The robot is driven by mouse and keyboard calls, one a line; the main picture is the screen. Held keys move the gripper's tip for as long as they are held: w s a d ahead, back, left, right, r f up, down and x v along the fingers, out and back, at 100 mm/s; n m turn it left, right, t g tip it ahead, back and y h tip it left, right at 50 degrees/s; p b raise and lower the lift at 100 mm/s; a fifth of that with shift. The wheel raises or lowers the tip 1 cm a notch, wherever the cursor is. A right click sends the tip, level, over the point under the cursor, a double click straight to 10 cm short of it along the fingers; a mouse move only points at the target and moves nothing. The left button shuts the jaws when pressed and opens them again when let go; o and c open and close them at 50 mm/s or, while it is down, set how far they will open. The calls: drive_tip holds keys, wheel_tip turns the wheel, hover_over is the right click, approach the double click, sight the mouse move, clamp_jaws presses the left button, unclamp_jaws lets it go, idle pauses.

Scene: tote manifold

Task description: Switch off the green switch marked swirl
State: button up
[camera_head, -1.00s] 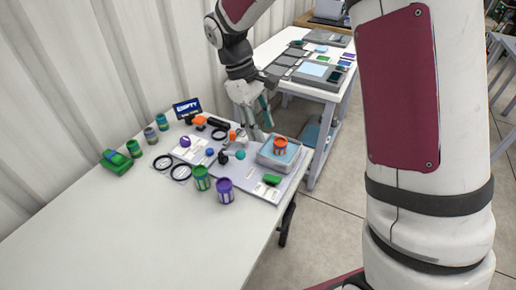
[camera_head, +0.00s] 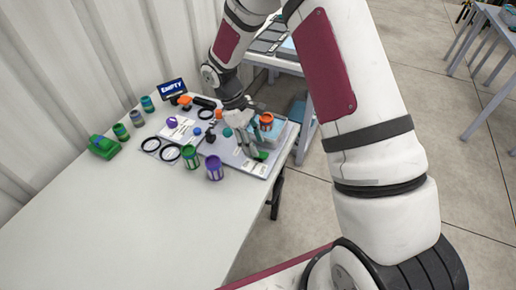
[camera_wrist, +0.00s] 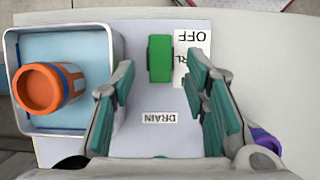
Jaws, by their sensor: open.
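The green switch (camera_wrist: 160,58) is a block on the grey board, in the wrist view between and just beyond my fingertips. A white label (camera_wrist: 193,50) beside it reads upside down "OFF" and ends in "RL"; a finger covers part of it. In the head view the switch (camera_head: 261,156) is at the board's front right. My gripper (camera_wrist: 160,80) is open and empty above the board, with a finger on either side of the switch; contact is not visible. In the head view my gripper (camera_head: 247,142) is just left of the switch. Which way the switch is set is unclear.
A grey tray (camera_wrist: 117,45) holds an orange-lidded jar (camera_wrist: 42,88), left of my gripper in the wrist view. A "DRAIN" label (camera_wrist: 159,117) lies between the fingers. A purple jar (camera_head: 214,168) and green jar (camera_head: 190,157) stand nearby. The table front (camera_head: 130,220) is clear.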

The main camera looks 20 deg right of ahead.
sight(261, 154)
drive_tip(key=shift+x, duration=1.7)
clamp_jaws()
drive_tip(key=shift+s+d+r+t+y+p, duration=0.3)
drive_tip(key=shift+t+y+p, duration=0.3)
drive_tip(key=shift+p, duration=0.5)
drive_tip(key=shift+s+d+f+t+y+p, duration=0.1)
drive_tip(key=shift+s+t+y+p, duration=0.1)
drive_tip(key=shift+t+y+p, duration=0.65)
drive_tip(key=shift+f+t+y+p, duration=0.1)
drive_tip(key=shift+t+y+p, duration=0.15)
drive_tip(key=shift+p, duration=0.1)
drive_tip(key=shift+w, duration=0.1)
